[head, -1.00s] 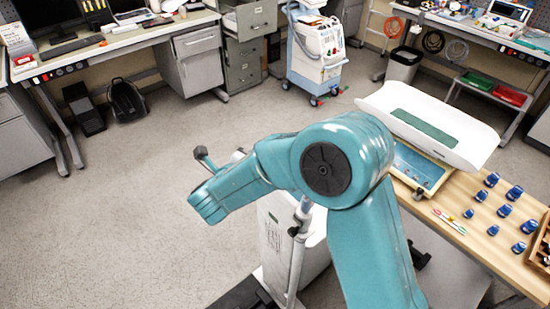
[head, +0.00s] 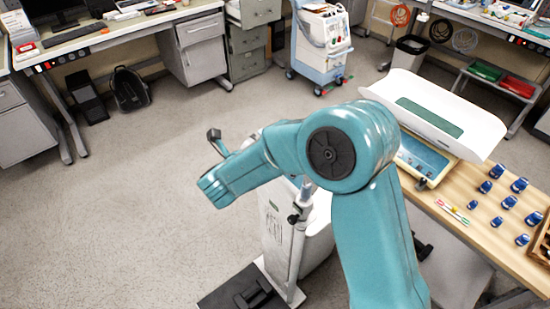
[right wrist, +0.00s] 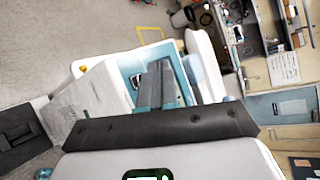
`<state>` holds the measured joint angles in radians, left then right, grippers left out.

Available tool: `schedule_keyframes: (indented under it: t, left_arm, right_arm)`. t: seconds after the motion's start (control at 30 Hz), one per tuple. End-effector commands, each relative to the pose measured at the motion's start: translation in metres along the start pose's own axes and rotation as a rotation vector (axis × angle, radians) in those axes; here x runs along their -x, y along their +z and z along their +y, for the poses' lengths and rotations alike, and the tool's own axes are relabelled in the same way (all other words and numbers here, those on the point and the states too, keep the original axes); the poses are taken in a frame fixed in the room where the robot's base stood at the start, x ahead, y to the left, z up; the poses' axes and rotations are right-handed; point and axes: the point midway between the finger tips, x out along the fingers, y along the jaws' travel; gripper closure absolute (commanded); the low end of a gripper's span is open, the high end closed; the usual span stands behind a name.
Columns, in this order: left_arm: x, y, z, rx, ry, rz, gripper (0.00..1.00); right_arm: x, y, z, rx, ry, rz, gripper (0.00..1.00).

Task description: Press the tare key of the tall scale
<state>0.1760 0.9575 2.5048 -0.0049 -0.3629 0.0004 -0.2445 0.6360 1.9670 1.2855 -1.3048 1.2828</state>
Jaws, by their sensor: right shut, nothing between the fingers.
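The tall scale's pale column (head: 299,240) stands in the lower middle of the head view, with a dark platform (head: 225,289) at its foot. My teal right arm crosses in front of its upper part, so its display and tare key cannot be made out there. A dark-tipped piece (head: 213,136) shows above the arm's bent end. My right gripper is hidden in the head view. In the right wrist view its dark fingers (right wrist: 165,84) are together and empty. I cannot tell whether they touch anything. The dark platform (right wrist: 18,135) shows at the left there. My left gripper is not in view.
A white baby scale (head: 470,112) sits on a wooden table (head: 480,240) at the right, with several blue items. A white box with a printed panel (head: 274,225) stands beside the column. Open floor (head: 130,200) lies to the left.

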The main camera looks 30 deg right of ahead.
Motion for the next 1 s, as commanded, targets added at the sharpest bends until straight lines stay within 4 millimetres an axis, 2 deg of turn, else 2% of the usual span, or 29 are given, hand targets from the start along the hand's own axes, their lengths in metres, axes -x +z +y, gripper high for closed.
schedule_keyframes:
  t: [0.13, 0.2, 0.33, 1.0]
  left_arm:
    - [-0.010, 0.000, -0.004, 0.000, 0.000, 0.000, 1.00]
    - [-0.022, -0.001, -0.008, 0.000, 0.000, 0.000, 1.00]
    - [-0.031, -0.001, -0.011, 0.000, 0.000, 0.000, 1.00]
    - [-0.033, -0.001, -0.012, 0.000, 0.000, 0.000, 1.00]
  right_arm:
    - [-0.017, -0.013, 0.014, 0.002, 0.001, 0.002, 1.00]
    - [-0.024, -0.018, 0.021, 0.000, 0.002, 0.000, 1.00]
    - [-0.031, -0.022, 0.025, 0.000, 0.003, 0.000, 1.00]
    - [-0.033, -0.024, 0.026, 0.002, 0.004, -0.001, 1.00]
